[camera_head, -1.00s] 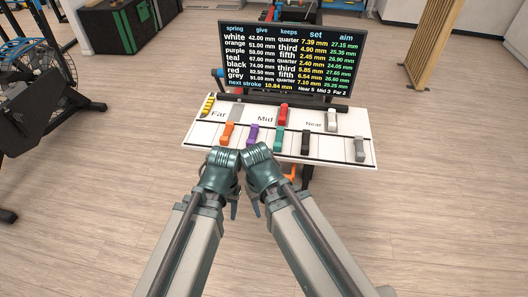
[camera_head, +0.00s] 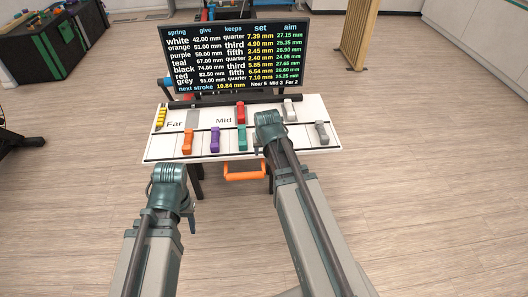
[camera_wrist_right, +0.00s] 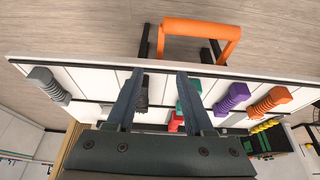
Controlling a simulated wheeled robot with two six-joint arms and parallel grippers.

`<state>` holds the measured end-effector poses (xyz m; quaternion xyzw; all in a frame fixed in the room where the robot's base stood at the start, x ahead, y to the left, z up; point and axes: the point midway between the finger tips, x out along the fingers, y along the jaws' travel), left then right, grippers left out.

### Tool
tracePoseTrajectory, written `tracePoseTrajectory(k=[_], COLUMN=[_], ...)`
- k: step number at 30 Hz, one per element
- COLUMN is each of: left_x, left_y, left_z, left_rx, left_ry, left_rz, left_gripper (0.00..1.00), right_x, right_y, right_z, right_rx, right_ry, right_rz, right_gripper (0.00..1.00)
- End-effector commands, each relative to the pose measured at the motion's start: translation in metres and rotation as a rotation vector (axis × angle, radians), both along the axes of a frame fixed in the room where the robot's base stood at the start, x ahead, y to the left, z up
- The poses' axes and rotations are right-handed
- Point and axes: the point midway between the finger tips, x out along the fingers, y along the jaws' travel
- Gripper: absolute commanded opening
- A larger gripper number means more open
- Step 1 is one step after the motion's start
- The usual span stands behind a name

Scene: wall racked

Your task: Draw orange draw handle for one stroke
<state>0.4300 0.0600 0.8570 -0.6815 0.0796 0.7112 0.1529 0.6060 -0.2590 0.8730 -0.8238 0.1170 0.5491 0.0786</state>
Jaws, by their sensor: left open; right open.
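The orange draw handle (camera_head: 245,175) is a U-shaped bar below the front edge of the white board. It also shows at the top of the right wrist view (camera_wrist_right: 203,31). My right gripper (camera_wrist_right: 157,82) is open and empty over the board, its fingers pointing towards the front edge; the handle lies beyond the fingertips, apart from them.
The white board (camera_head: 165,150) bears an orange block (camera_head: 187,139), purple block (camera_head: 214,138), teal block (camera_head: 242,137), red block (camera_head: 241,112), white block (camera_head: 290,109) and grey block (camera_head: 322,131). A screen (camera_head: 235,58) stands behind, reading "next stroke 10.84 mm". The floor in front is clear.

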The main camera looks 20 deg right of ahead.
Motion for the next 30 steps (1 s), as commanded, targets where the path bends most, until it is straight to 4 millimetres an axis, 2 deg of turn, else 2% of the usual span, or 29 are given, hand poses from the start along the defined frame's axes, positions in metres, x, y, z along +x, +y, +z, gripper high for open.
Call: tracePoseTrajectory(k=[5,11,30], left_x=[0.000,0.000,0.000], left_y=[0.000,0.000,0.000], left_z=[-0.003,-0.016,-0.103], left_rx=[0.000,0.000,0.000], left_ry=[0.000,0.000,0.000], left_rz=[0.000,0.000,-0.001], left_gripper=[0.50,0.50,0.50], right_x=[0.001,0.005,0.039], right_y=[0.000,-0.001,-0.010], right_z=[-0.003,-0.016,-0.103], right_rx=[0.000,0.000,0.000], right_ry=[0.001,0.002,0.002], right_rz=[0.001,0.002,0.003], right_gripper=[0.53,0.53,0.53])
